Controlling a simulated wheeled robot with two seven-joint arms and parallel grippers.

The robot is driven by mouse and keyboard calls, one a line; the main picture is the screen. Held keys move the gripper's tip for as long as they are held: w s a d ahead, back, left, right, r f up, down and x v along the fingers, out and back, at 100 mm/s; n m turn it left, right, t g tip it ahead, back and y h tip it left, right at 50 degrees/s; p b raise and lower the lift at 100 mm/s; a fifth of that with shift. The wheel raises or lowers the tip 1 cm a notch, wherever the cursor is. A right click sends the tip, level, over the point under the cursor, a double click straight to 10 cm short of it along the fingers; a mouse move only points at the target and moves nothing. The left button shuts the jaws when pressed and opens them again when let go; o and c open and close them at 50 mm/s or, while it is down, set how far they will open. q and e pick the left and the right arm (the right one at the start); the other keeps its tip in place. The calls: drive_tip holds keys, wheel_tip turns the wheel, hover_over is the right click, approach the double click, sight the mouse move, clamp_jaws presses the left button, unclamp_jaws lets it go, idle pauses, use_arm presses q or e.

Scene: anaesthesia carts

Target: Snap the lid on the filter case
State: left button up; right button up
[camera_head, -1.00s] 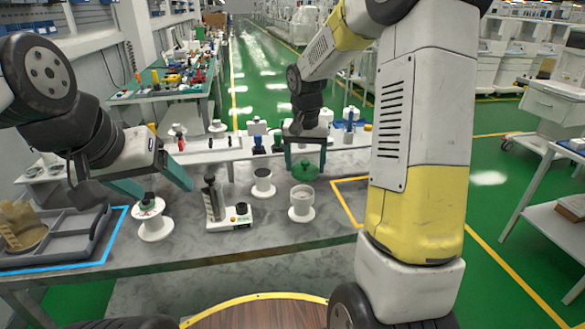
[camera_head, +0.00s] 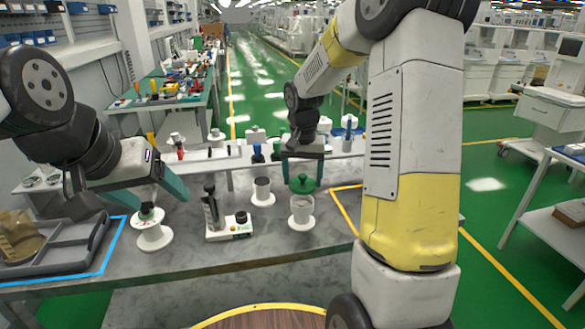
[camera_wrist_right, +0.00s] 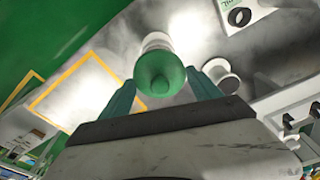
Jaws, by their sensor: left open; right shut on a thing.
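The green domed lid (camera_head: 301,184) is between the fingers of my right gripper (camera_head: 302,187), which is shut on it. The white round filter case (camera_head: 302,213) stands upright on the grey table, directly below the lid. Whether lid and rim touch is unclear. In the right wrist view the lid (camera_wrist_right: 160,75) hides part of the white case (camera_wrist_right: 157,41), between my right fingers (camera_wrist_right: 160,92). My left gripper (camera_head: 160,194) is open at the left, beside a white spool-like stand (camera_head: 153,238) with a small green-and-red top.
A white block with a dark upright cylinder (camera_head: 228,227) and a white cup with a dark top (camera_head: 262,191) stand left of the case. A grey tray (camera_head: 60,240) lies far left. Yellow tape (camera_head: 345,210) marks the table on the right.

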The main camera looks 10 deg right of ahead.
hover_over(302, 203)
drive_tip(key=shift+s+f, duration=0.15)
drive_tip(key=shift+f, duration=2.15)
drive_tip(key=shift+f, duration=0.6)
drive_tip(key=o, duration=1.4)
drive_tip(key=shift+r, duration=0.1)
drive_tip(key=r, duration=0.7)
drive_tip(key=shift+s+a, duration=0.15)
drive_tip(key=shift+s, duration=0.25)
drive_tip(key=shift+r, duration=0.3)
